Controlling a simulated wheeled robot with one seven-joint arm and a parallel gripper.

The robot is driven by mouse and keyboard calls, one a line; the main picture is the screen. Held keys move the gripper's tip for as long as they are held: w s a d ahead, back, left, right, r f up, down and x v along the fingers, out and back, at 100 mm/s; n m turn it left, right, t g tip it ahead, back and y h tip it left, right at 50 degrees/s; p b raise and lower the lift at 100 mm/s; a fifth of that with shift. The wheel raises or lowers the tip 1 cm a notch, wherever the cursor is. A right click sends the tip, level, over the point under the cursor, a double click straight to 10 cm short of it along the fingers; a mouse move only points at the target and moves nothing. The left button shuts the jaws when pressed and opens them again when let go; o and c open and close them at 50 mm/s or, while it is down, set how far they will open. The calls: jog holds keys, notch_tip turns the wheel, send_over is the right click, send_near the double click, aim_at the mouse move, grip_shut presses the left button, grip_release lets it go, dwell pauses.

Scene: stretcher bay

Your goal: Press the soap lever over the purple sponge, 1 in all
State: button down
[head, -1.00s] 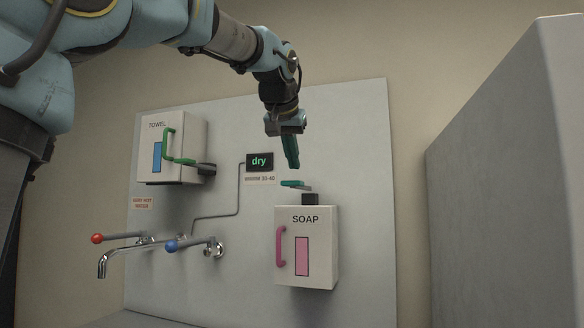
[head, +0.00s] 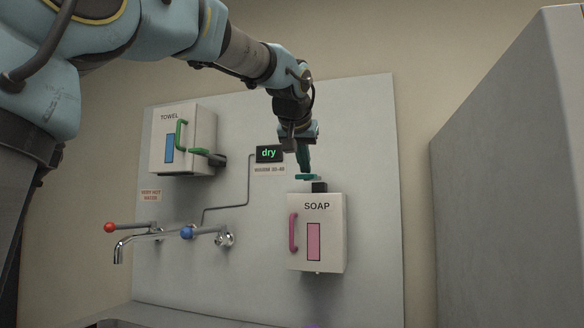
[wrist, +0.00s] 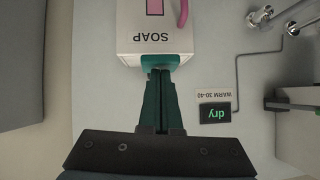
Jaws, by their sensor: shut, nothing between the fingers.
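The white SOAP dispenser (head: 325,258) hangs on the wall panel, with a pink window and pink side handle. Its teal lever (head: 312,177) sticks out above the black block on its top. My gripper (head: 304,171) is shut and empty, pointing down with its tips at the lever. I cannot tell if they touch it. In the wrist view, the shut fingers (wrist: 159,76) reach toward the teal lever (wrist: 148,60) at the dispenser's edge. A sliver of purple, perhaps the sponge (head: 313,325), shows at the bottom edge below the dispenser; the rest is out of frame.
A TOWEL box (head: 203,135) with a green handle and lever is at upper left. A tap (head: 135,241) with red and blue knobs is below it. A display (head: 269,153) reads "dry". A large grey block (head: 510,190) stands at right.

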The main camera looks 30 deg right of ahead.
aim_at(305, 179)
notch_tip(305, 179, down, 4)
jog(key=t+h+b, duration=0.1)
jog(key=b, duration=0.7)
jog(key=shift+d+t, duration=0.15)
jog(key=shift+t, duration=0.15)
jog(key=shift+r, duration=0.1)
jog(key=shift+r+p, duration=0.65)
jog(key=shift+r, duration=0.1)
